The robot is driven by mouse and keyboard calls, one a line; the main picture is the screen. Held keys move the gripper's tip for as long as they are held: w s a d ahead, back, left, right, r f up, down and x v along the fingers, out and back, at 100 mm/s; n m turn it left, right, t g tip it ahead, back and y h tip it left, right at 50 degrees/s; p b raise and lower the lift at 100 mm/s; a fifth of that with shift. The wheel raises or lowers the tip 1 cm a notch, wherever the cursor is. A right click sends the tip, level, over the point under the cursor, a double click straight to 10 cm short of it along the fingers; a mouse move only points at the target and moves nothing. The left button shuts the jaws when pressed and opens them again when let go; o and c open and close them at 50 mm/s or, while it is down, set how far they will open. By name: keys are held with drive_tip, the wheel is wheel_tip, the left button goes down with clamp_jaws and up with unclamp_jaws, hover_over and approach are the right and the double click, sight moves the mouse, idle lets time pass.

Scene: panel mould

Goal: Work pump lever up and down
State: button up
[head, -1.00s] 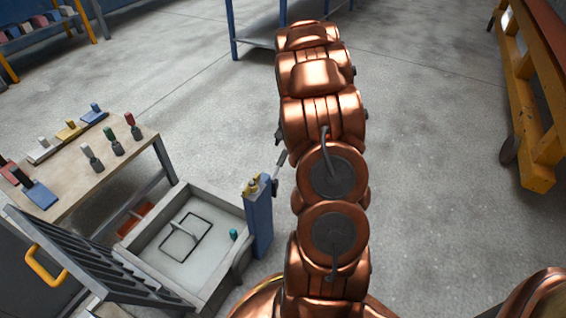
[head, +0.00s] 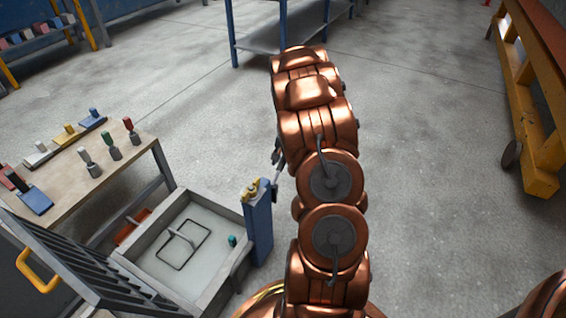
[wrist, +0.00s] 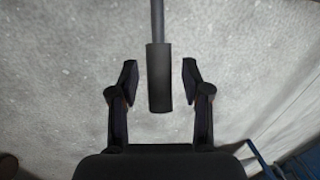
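The pump is a narrow blue box (head: 259,228) with brass fittings on top, at the right end of the grey basin in the head view. Its lever (head: 277,179) shows as a short thin rod beside the box, partly hidden by my arm. In the wrist view the lever is a grey rod with a black grip (wrist: 159,80). My gripper (wrist: 160,75) is open, with one finger on each side of the grip and a visible gap on both sides. In the head view my gripper (head: 278,153) is mostly hidden behind my copper arm.
The grey basin (head: 150,240) holds a wire frame and a small teal object. A slatted panel with a yellow handle (head: 38,271) leans at its left. A wooden table (head: 60,205) bears several coloured-handled pieces. Open floor lies right, before a yellow bench (head: 540,150).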

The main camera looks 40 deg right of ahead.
clamp_jaws()
